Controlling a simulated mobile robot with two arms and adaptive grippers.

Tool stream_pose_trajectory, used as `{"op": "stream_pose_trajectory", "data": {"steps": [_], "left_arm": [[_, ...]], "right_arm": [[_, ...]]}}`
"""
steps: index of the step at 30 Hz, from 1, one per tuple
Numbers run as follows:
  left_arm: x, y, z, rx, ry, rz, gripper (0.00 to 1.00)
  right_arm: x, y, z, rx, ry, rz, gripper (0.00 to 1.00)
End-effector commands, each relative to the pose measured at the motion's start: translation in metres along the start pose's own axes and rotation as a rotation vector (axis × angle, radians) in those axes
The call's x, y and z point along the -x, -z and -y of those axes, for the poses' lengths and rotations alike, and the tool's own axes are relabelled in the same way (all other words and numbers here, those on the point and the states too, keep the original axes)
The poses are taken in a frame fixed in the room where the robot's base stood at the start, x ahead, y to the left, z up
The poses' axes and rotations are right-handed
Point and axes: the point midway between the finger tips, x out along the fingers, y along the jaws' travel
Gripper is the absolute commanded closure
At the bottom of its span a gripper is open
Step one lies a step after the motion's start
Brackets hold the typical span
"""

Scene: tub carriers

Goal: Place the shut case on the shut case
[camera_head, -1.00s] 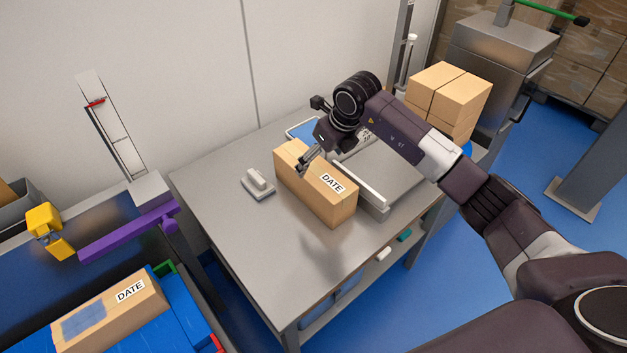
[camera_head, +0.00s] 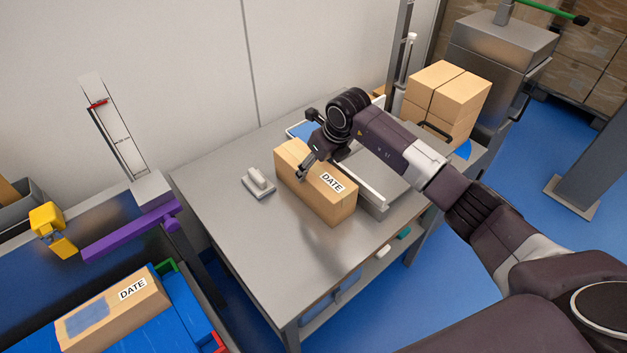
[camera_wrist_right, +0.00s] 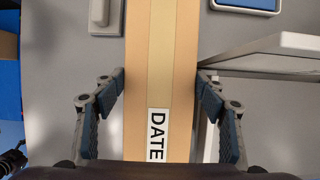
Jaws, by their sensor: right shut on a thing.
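A shut brown case (camera_head: 322,200) with a DATE label lies on the grey table. My right gripper (camera_head: 304,170) reaches down over it and is shut on its sides. In the right wrist view the fingers (camera_wrist_right: 160,82) press on both long sides of the case (camera_wrist_right: 160,40), with the label between them. Shut brown cases (camera_head: 463,93) are stacked at the back right, two side by side on top. Another shut case (camera_head: 112,310) with a DATE label and a blue patch lies on the blue conveyor at lower left. My left gripper is not in view.
The grey table (camera_head: 235,225) has bare room in front and to the left. A small white-handled device (camera_head: 259,184) stands left of the held case. A metal ledge (camera_head: 365,185) runs close on its right. A purple bar (camera_head: 130,232) and yellow device (camera_head: 50,228) are left.

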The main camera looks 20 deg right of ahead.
Motion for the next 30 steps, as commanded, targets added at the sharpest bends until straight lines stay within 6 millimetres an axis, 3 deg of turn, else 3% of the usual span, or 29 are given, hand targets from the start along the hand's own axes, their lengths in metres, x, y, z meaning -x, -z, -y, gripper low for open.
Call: {"op": "stream_pose_trajectory", "data": {"steps": [1,8,19,23,30], "left_arm": [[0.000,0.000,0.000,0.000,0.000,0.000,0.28],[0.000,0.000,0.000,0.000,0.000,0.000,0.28],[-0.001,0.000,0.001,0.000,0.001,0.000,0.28],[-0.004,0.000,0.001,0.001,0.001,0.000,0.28],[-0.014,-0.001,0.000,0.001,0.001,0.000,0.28]], "right_arm": [[0.000,0.000,0.000,0.000,0.000,0.001,0.68],[0.000,0.000,0.000,0.000,0.000,0.001,0.93],[0.011,-0.009,0.001,0.001,0.001,0.015,0.93],[0.027,-0.016,0.001,0.001,0.002,0.017,0.93],[0.079,-0.037,0.001,0.002,0.003,0.019,0.93]]}}
